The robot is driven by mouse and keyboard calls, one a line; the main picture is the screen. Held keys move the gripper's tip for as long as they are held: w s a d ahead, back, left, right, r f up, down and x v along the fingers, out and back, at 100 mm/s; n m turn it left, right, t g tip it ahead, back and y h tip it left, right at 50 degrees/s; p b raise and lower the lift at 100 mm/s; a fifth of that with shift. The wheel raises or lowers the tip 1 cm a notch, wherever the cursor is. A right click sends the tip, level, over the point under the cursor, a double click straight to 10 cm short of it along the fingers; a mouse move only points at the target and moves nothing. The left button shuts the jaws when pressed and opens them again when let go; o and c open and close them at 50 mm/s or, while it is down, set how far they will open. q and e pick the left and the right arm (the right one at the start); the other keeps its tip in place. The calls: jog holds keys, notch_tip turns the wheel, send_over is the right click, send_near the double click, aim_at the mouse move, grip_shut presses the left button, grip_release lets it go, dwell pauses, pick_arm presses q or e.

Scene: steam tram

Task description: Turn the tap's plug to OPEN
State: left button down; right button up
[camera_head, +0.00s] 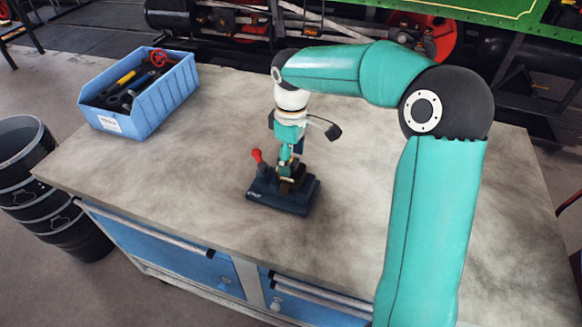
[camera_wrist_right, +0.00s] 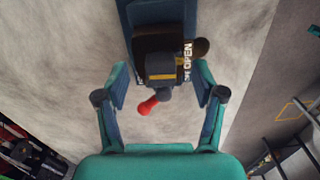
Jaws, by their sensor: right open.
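A tap stands on a dark blue base (camera_head: 291,204) on the workbench. Its red-tipped handle (camera_head: 257,157) sticks up to the left of my right gripper (camera_head: 289,165) in the head view. The gripper points down at the tap and hides part of it. In the right wrist view, my right gripper (camera_wrist_right: 162,78) is open, with one finger on each side of the tap's dark plug head (camera_wrist_right: 165,65). The red handle tip (camera_wrist_right: 148,105) shows between the fingers. Finger contact cannot be told. My left gripper is not in view.
A blue bin (camera_head: 150,100) with tools and a red wheel (camera_head: 160,58) stands at the bench's back left. The bench top (camera_head: 170,170) is clear around the tap. Black buckets (camera_head: 50,200) stand on the floor at left. Machinery lies behind the bench.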

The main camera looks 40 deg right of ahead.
jog(key=shift+r+p, duration=2.15)
jog(key=shift+r, duration=0.4)
jog(key=shift+s+f, duration=0.1)
